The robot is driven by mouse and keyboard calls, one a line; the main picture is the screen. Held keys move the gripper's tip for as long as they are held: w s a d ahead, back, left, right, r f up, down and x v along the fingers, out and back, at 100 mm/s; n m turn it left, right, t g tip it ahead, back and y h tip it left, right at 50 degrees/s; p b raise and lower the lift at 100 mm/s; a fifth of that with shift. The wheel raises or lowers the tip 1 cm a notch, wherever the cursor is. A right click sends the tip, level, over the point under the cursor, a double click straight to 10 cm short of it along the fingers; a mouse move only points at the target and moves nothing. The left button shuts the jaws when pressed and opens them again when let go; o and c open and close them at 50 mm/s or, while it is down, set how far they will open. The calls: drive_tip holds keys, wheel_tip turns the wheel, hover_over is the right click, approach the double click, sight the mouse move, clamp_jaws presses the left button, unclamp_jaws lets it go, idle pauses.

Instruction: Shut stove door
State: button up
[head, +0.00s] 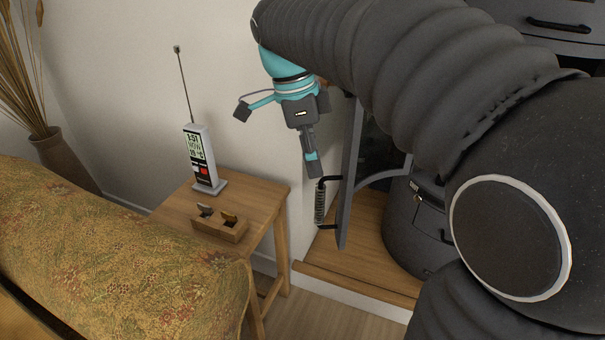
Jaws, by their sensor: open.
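The stove door (347,170) is a dark, narrow panel seen nearly edge-on, swung open to the right of the side table. Its handle (320,205), a dark bar with a coiled grip, sticks out on the left side. My gripper (279,140), teal and dark grey, is open and empty. Its lower finger points down just above the handle; I cannot tell whether they touch. My arm hides much of what is behind the door, including most of the stove.
A wooden side table (262,190) holds a weather station (200,158) with an antenna and a small wooden block holder (220,224). A floral sofa (110,245) fills the lower left. A vase (65,160) stands behind it. A wooden ledge (318,262) lies below the door.

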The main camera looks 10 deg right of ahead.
drive_tip(key=w+a+m+g+h, duration=0.1)
drive_tip(key=w+a+m+g, duration=0.1)
drive_tip(key=w+m, duration=0.3)
drive_tip(key=m+b, duration=0.1)
hover_over(319, 224)
drive_tip(key=w, duration=0.1)
wheel_tip(319, 224, down, 12)
drive_tip(key=shift+d+f, duration=0.1)
drive_tip(key=shift+d, duration=0.05)
clamp_jaws()
